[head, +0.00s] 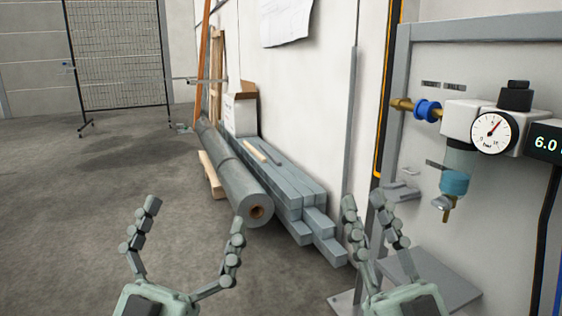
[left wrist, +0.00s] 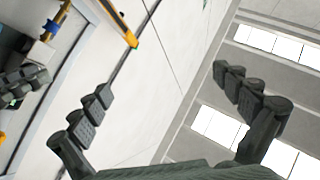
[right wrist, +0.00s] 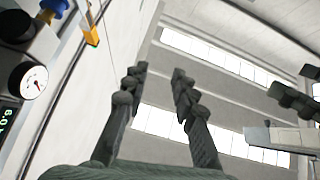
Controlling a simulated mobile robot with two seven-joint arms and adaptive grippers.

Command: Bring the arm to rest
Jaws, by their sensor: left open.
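My left gripper (head: 196,216) is at the lower left of the head view, fingers pointing up and spread wide. It is open and empty, and the left wrist view shows a wide gap between its fingers (left wrist: 161,83). My right gripper (head: 363,200) is at the lower right of the head view, in front of the wall panel. Its fingers are closer together but apart, with nothing between them; the gap also shows in the right wrist view (right wrist: 159,70). Neither gripper appears to touch anything.
A grey panel (head: 430,75) with a pressure gauge (head: 493,132) and blue-bowled regulator (head: 456,172) stands at right. A grey roll (head: 232,180), stacked grey beams (head: 290,185) and a carton (head: 241,112) lie along the wall. A mesh fence (head: 118,55) stands behind. The floor at left is clear.

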